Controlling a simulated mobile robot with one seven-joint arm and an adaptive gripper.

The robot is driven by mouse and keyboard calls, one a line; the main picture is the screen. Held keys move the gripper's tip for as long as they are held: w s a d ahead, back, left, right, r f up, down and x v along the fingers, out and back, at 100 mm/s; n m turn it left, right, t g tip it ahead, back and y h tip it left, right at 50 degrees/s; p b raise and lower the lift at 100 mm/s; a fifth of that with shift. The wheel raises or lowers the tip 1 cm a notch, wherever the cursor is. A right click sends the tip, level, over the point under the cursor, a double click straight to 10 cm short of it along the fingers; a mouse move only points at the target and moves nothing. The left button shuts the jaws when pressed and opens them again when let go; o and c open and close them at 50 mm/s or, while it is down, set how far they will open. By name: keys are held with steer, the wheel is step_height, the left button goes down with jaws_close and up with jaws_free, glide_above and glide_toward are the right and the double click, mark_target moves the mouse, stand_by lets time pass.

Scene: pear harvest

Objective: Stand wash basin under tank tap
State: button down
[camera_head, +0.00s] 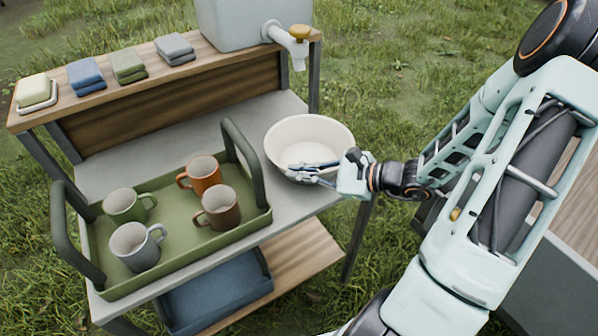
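The white wash basin (310,130) stands upright on the grey worktop, at its right side. The tank (233,20) sits on the raised wooden shelf at the back, with a white tap (290,40) with a yellow-brown knob sticking out to the right. The basin is in front of and below the tap; from this view I cannot tell whether it lies right under the spout. My gripper (305,172) is at the basin's near rim, its fingers overlapping the rim and inside in the picture. Whether the fingers are closed on the rim is too small to tell.
A green tray (180,262) with tall handles holds several mugs on the worktop, left of the basin. Folded cloths (85,75) and a soap on a dish (35,92) lie on the upper shelf (215,65). A blue bin (218,297) sits on the lower shelf.

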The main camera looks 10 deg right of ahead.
steer(key=c, duration=2.2)
jaws_free()
steer(key=shift+o, duration=0.2)
steer(key=v, duration=1.2)
steer(key=shift+p, duration=0.35)
